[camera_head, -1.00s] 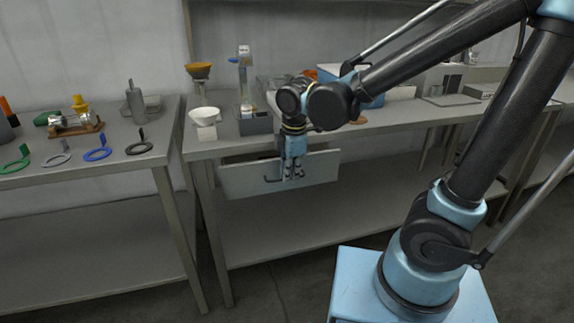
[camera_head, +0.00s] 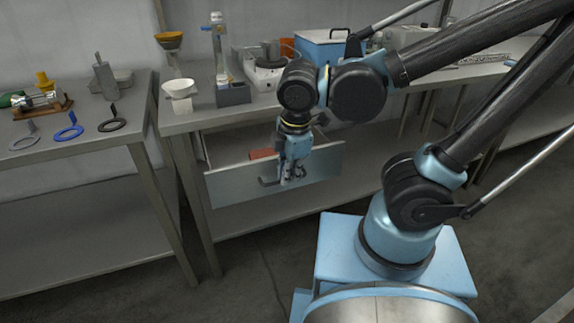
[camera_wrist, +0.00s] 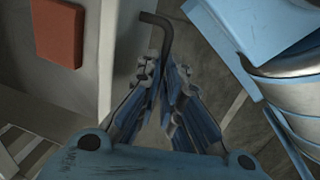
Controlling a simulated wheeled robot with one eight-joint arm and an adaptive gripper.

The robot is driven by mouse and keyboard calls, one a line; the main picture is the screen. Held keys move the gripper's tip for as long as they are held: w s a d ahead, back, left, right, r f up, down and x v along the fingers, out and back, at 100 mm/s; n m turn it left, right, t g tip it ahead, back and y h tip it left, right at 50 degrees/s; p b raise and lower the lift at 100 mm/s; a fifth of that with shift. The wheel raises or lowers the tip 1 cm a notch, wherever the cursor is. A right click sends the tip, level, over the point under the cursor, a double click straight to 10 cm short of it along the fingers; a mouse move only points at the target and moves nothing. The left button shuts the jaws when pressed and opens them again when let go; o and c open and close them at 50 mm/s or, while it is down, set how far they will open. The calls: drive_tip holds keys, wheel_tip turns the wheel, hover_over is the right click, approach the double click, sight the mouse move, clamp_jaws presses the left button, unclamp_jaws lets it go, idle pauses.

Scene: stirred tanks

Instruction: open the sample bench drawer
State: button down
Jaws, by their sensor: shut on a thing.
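The sample bench drawer (camera_head: 232,188) hangs under the bench top and stands partly pulled out, with its inside showing behind the front panel. My gripper (camera_head: 290,178) is at the front panel, shut on the dark bar handle (camera_head: 268,182). In the wrist view, my gripper (camera_wrist: 165,85) has its fingers closed around the handle (camera_wrist: 163,28), whose bent end sticks out past them. A red-brown block (camera_head: 262,153) lies inside the drawer; it also shows in the wrist view (camera_wrist: 60,30). Part of the handle is hidden by the fingers.
On the bench (camera_head: 200,122) above stand a white funnel (camera_head: 179,88), a grey holder (camera_head: 233,94), a hotplate (camera_head: 266,70) and a blue box (camera_head: 325,48). A second table (camera_head: 60,150) with coloured rings stands at the left. The floor before the drawer is clear up to my base.

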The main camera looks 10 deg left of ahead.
drive_tip(key=shift+s+d, duration=0.2)
drive_tip(key=shift+s, duration=0.1)
drive_tip(key=c, duration=1.7)
unclamp_jaws()
drive_tip(key=shift+r, duration=0.15)
drive_tip(key=shift+s+d+r, duration=0.2)
drive_tip(key=shift+s+r, duration=0.1)
drive_tip(key=shift+r, duration=1.6)
drive_tip(key=shift+s+d+r, duration=0.2)
drive_tip(key=shift+s+r, duration=0.05)
drive_tip(key=shift+r, duration=1.65)
drive_tip(key=shift+s+d+r, duration=0.2)
drive_tip(key=shift+s+r, duration=0.1)
drive_tip(key=shift+r, duration=1.6)
drive_tip(key=shift+w, duration=0.1)
